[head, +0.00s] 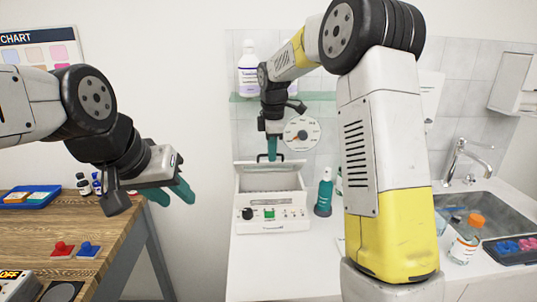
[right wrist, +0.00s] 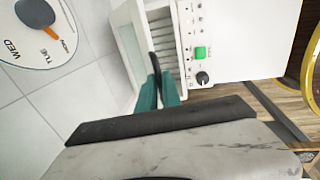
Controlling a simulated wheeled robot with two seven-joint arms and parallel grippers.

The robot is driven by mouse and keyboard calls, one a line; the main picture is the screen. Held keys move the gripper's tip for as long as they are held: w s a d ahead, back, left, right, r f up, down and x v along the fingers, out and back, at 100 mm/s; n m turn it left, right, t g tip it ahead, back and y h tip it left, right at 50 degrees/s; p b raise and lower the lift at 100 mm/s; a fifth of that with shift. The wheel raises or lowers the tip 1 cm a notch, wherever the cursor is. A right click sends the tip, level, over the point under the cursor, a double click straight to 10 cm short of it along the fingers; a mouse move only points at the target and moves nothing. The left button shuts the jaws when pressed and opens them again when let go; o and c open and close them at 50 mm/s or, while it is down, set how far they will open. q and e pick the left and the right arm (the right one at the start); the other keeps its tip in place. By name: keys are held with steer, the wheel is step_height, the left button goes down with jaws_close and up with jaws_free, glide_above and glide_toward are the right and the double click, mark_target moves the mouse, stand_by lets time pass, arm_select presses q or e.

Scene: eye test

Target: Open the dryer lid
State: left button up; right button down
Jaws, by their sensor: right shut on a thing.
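The dryer (head: 272,226) is a white box on the counter, with a black knob and a green button on its front. Its lid (head: 270,180) stands raised at the back, showing its recessed inner side; a dark handle is at its top edge. My right gripper (head: 271,150) is shut on this handle; in the right wrist view, its teal fingers (right wrist: 160,90) lie on both sides of the black handle (right wrist: 155,63). The dryer front (right wrist: 202,50) also shows there. My left gripper (head: 170,193) is open and empty, beside the wooden table, away from the dryer.
A teal bottle (head: 324,193) stands just right of the dryer. A round dial (head: 301,133) hangs on the tiled wall behind, below a glass shelf (head: 315,97). A sink (head: 480,212) is at the right. The wooden table (head: 110,228) is at the left.

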steer(key=shift+d+f, duration=0.1)
steer(key=shift+f, duration=0.05)
steer(key=c, duration=1.5)
jaws_free()
steer(key=shift+w, duration=0.15)
steer(key=r, duration=0.2)
steer(key=s+r, duration=0.1)
steer(key=r, duration=0.4)
steer(key=shift+s+r, duration=0.3)
steer(key=shift+r, duration=0.05)
